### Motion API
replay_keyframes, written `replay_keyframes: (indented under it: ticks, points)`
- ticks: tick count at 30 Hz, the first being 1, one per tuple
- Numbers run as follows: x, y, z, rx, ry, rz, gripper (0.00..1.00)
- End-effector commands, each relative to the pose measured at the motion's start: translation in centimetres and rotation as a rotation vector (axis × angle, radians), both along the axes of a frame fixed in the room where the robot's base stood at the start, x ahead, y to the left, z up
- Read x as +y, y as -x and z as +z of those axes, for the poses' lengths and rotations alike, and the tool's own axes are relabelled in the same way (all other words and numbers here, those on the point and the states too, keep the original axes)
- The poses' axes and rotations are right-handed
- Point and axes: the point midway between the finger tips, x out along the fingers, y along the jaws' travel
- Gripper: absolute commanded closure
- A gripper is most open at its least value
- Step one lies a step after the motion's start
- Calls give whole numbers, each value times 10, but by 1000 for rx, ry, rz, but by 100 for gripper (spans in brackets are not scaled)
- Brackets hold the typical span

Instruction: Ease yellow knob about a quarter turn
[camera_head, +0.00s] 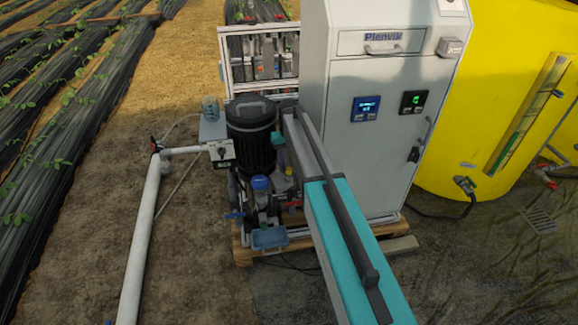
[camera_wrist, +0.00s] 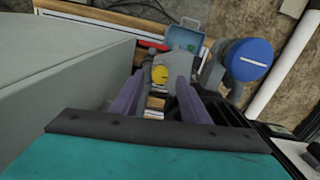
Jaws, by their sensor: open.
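The yellow knob (camera_wrist: 159,74) shows in the wrist view as a small yellow disc on a grey fitting (camera_wrist: 184,66). My gripper (camera_wrist: 165,80) has two purple-grey fingers, set apart with a gap between them. The knob appears in that gap, near the fingertips; whether the fingers touch it or hover above it I cannot tell. The lower part of the fitting is partly hidden by the fingers.
A blue-capped filter (camera_wrist: 248,60) stands right of the fingers. A blue tray (camera_head: 269,239) sits at the skid's front. The grey cabinet (camera_head: 375,130) is close on the arm's right in the head view. A black motor (camera_head: 251,138) and white pipe (camera_head: 143,235) lie left.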

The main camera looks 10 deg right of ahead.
Motion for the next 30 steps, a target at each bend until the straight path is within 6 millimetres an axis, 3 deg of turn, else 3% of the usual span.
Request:
replay_keyframes:
  ticks: [18,24,30]
  points:
    - [0,0,93,-2,0,0,59]
    - [0,0,112,-2,0,0,59]
    - [0,0,117,0,0,1,59]
